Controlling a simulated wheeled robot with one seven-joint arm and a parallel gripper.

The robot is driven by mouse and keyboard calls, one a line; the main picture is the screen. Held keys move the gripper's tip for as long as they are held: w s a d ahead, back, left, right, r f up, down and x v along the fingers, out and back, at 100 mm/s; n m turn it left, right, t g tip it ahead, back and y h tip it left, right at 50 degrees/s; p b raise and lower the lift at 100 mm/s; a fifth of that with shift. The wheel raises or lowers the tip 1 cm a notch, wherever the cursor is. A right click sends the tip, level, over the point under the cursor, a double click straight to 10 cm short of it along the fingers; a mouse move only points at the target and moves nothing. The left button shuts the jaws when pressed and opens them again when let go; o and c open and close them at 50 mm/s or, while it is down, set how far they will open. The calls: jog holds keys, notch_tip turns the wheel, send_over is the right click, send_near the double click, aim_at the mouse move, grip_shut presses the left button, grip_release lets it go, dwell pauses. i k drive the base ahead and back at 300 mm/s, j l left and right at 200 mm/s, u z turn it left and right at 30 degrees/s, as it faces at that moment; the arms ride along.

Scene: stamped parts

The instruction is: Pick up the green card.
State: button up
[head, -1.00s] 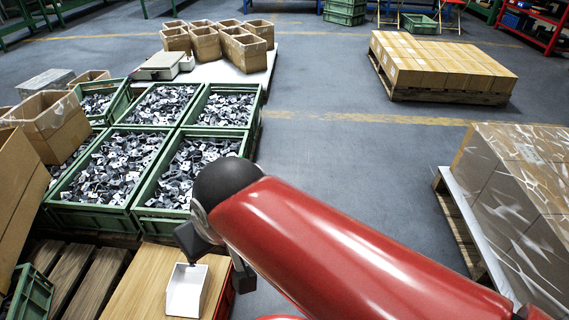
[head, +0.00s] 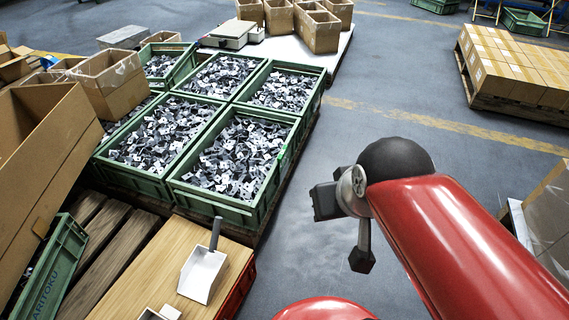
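I cannot make out the green card with certainty. A small brighter green patch (head: 283,157) shows at the right rim of the near right parts crate, but it is too small to tell what it is. My gripper (head: 343,232) is at the end of my red arm, over the grey floor to the right of the crates. Its two dark fingers stand wide apart with nothing visible between them. It is apart from the patch and the crate.
Green crates (head: 188,196) full of grey stamped parts stand at centre left. A white scoop (head: 203,273) lies on a wooden board (head: 236,262) in front. Cardboard boxes (head: 108,88) stand at left. Grey floor (head: 400,110) is clear beyond my arm.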

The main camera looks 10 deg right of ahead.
aim_at(282, 159)
jog(key=i+z, duration=0.45)
jog(key=i+j+z, duration=0.15)
jog(key=i+z, duration=0.25)
jog(key=i, duration=0.2)
